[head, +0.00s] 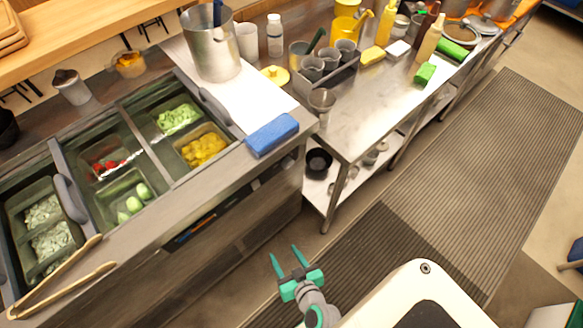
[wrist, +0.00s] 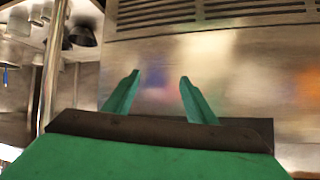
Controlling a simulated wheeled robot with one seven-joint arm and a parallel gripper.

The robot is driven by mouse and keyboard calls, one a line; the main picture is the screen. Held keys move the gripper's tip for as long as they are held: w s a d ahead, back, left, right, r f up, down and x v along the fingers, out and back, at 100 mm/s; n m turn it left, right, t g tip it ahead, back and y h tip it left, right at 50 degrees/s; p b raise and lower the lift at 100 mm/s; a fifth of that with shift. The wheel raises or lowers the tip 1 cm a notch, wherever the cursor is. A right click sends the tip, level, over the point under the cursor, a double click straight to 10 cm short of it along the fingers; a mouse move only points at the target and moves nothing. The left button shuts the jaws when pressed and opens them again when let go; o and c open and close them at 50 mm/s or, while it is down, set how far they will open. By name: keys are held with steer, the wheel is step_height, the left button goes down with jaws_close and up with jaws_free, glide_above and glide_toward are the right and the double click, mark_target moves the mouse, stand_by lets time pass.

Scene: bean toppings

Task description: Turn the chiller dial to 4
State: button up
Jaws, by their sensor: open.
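The chiller is the steel prep counter (head: 150,215) with sunken food pans, at the left in the head view. A dark recessed strip (head: 203,222) with a bluish patch runs along its front, below the top edge. I cannot make out a dial or its numbers in either view. My gripper (head: 285,257) is open and empty, in front of the counter and apart from it. In the wrist view my gripper's two green fingers (wrist: 160,80) are spread, facing a blurry, reflective steel panel (wrist: 230,70) with a dark slotted vent (wrist: 210,12) above.
Wooden tongs (head: 65,290) lie on the counter's front edge, and a blue sponge (head: 272,134) sits at its right corner. A steel table (head: 365,110) with bottles and containers stands to the right. Dark ribbed mats (head: 470,190) cover the floor, which is clear there.

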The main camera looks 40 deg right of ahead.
steer(key=w+d+t+y, duration=0.1)
steer(key=w+d, duration=0.3)
steer(key=d, duration=0.1)
steer(key=n+t+y, duration=0.2)
steer(key=t, duration=0.4)
glide_toward(290, 166)
steer(key=w, duration=0.9)
steer(key=shift+a+r, duration=0.1)
steer(key=shift+a, duration=0.1)
steer(key=c, duration=1)
